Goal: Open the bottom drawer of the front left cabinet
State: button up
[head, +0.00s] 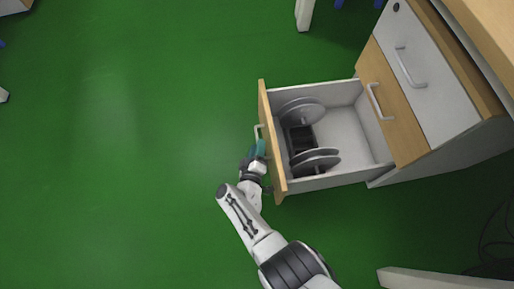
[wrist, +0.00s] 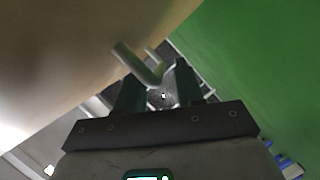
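The bottom drawer (head: 270,150) of the wood-and-white cabinet (head: 425,85) stands pulled well out in the head view. Its wooden front faces left and its white inside is exposed. Its pale handle (head: 258,131) is on the outer side of the front. My gripper (head: 259,149) is beside the drawer front, at the near end of this handle. In the wrist view the curved handle (wrist: 136,64) reaches close to the gap between my fingertips (wrist: 157,73). The dark green fingers are apart, with a gap between them. Exact contact with the handle is unclear.
The drawer holds grey discs (head: 315,160) like plates and a black rack (head: 300,138). Two closed fronts above it have handles (head: 374,101) (head: 410,67). The green floor (head: 120,150) to the left is clear. A pale panel edge (head: 430,279) is at the lower right.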

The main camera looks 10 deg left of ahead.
jog(key=shift+s+r, duration=0.1)
jog(key=p+v, duration=0.6)
jog(key=v, duration=0.4)
jog(key=shift+s, duration=0.3)
